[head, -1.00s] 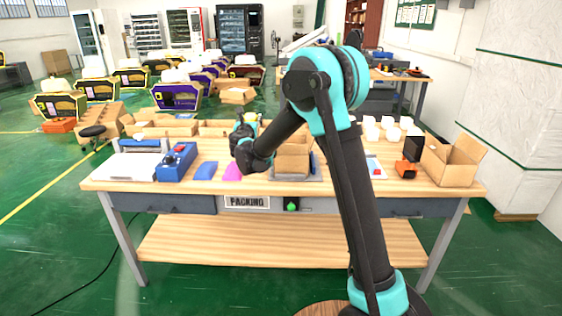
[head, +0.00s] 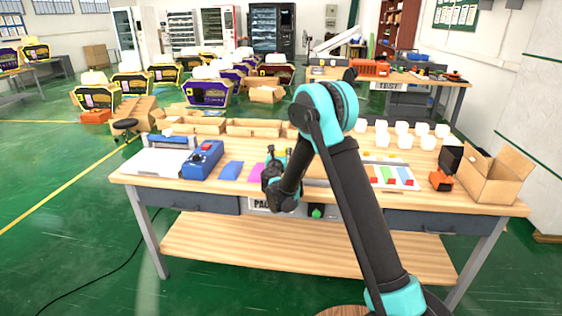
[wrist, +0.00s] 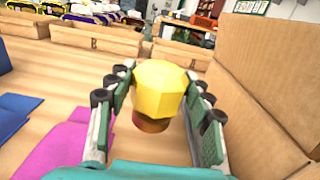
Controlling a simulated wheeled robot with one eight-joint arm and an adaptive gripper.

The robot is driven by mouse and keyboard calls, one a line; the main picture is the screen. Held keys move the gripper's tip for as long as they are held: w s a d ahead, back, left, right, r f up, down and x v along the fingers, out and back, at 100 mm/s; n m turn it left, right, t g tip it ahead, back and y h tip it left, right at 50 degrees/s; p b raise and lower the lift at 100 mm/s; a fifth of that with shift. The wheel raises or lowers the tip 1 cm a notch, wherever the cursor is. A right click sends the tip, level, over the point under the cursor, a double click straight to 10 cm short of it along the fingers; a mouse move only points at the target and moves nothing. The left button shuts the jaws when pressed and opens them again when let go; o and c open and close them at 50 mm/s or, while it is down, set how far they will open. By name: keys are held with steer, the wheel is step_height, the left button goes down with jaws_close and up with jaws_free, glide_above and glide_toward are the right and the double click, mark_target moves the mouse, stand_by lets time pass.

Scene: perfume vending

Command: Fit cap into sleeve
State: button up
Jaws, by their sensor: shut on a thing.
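A yellow faceted cap (wrist: 161,80) with a reddish-orange lower part is between the fingers of my gripper (wrist: 157,97) in the wrist view. The fingers are shut on its sides, and it is held above the wooden table. In the head view my gripper (head: 278,154) is over the middle of the packing table (head: 330,216), partly hidden by my own arm. I cannot pick out a sleeve for certain in either view.
An open cardboard box (wrist: 268,75) stands close on the right in the wrist view. Cardboard bins (wrist: 98,40) line the back. Magenta (head: 256,172) and blue (head: 231,171) flat pieces lie left of my gripper. White blocks (head: 401,141) and a colored-strip tray (head: 392,175) are at right.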

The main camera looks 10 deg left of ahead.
steer(key=shift+f, duration=2.45)
steer(key=o, duration=1.2)
steer(key=shift+f, duration=0.1)
steer(key=shift+s, duration=0.1)
